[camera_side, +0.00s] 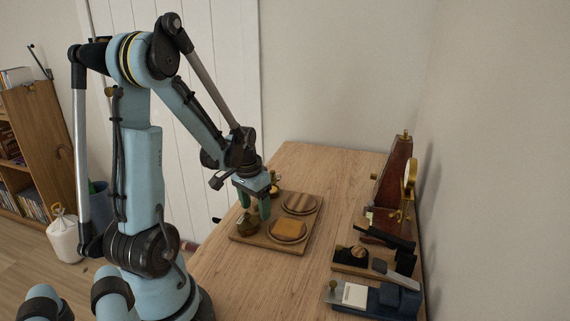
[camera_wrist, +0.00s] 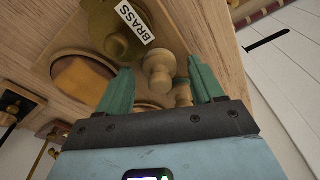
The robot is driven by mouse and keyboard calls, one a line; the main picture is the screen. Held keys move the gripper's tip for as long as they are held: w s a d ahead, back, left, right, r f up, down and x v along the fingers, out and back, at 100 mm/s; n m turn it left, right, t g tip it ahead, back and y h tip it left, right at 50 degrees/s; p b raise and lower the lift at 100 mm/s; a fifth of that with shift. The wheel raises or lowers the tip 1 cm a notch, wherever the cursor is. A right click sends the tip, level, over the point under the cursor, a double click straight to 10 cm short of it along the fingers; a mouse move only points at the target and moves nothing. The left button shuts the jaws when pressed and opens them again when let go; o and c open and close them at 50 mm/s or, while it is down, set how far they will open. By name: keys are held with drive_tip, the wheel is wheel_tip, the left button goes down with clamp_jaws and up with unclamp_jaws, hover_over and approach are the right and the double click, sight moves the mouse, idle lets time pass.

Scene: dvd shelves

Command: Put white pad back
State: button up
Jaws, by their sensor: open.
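A small white square (camera_side: 354,295) lies on a blue block-like device at the front right of the table; I cannot tell whether it is a loose pad or a label. My gripper (camera_side: 255,212) is over the left part of a wooden board (camera_side: 270,243). In the wrist view my gripper (camera_wrist: 160,68) has its green fingers apart, with a pale knob (camera_wrist: 158,72) in view between them; contact cannot be told. A brass piece (camera_side: 248,222) sits on the board, and its "BRASS" label (camera_wrist: 135,24) shows in the wrist view.
A second round disc (camera_side: 299,203) with a striped top is on the board. The blue device (camera_side: 390,299), a black-and-wood tool (camera_side: 362,262) and a metronome-like wooden pyramid (camera_side: 395,175) line the right side. Bare tabletop (camera_side: 313,270) lies between them and the board.

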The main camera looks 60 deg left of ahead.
sight(251, 213)
drive_tip(key=shift+r, duration=0.1)
wheel_tip(251, 213, up, 12)
drive_tip(key=s, duration=0.1)
drive_tip(key=w+d+m+t, duration=0.2)
drive_tip(key=d+t, duration=0.1)
drive_tip(key=d, duration=0.8)
drive_tip(key=w+d+m+t, duration=0.2)
drive_tip(key=d, duration=0.9)
drive_tip(key=shift+w+d+f+t+h, duration=0.15)
drive_tip(key=shift+d+f+t+h, duration=0.15)
drive_tip(key=shift+d+t, duration=0.1)
drive_tip(key=shift+a, duration=0.1)
